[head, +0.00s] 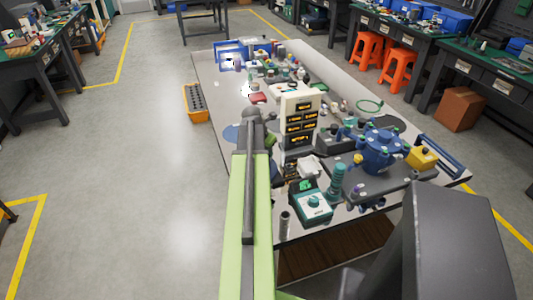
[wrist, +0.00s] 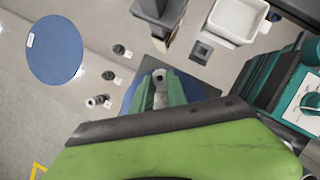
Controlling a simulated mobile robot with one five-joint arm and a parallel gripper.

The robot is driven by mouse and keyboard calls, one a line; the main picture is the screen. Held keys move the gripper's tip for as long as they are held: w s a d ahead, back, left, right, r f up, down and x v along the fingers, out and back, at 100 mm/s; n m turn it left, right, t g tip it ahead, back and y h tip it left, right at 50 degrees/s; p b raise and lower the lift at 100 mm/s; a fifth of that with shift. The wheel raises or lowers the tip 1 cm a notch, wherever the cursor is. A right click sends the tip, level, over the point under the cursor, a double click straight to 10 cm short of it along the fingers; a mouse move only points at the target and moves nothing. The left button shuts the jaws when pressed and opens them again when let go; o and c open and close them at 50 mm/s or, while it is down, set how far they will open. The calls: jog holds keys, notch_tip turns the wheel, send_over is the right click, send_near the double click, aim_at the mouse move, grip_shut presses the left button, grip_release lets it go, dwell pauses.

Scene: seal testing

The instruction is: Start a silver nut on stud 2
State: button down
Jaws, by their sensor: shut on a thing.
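In the wrist view my gripper (wrist: 160,82) has its two green fingers closed on a small grey piece with a dark hole, which looks like the silver nut (wrist: 159,74). A blue surface lies below the fingers, partly hidden by them. In the head view the dark end of my arm is over the left part of the table, and the fingertips and nut cannot be made out. Several small dark metal fittings stand left of the gripper, one of them here (wrist: 118,50), with small white tags. I cannot read any number, so stud 2 cannot be told apart.
A blue disc (wrist: 54,50) lies left on the grey table (head: 211,80). A white tray (wrist: 237,18) and a teal-framed device (wrist: 305,105) are to the right. A drawer tower (head: 300,125) stands close right of my arm, with a blue multi-port fixture (head: 380,145) beyond it.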

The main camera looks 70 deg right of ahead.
jog(key=m, duration=0.2)
jog(key=shift+w+d+m+g, duration=0.2)
jog(key=shift+m+g, duration=0.1)
jog(key=shift+g, duration=0.1)
jog(key=shift+a+m+y, duration=0.15)
jog(key=shift+m+y, duration=0.15)
jog(key=shift+m, duration=0.2)
jog(key=shift+w+d+m+g, duration=0.2)
jog(key=shift+m+g, duration=0.3)
jog(key=shift+m, duration=0.5)
jog(key=c, duration=1.2)
grip_release()
jog(key=shift+s+a, duration=0.15)
jog(key=shift+s, duration=0.05)
jog(key=shift+c, duration=0.2)
notch_tip(320, 180, up, 9)
jog(key=p, duration=0.9)
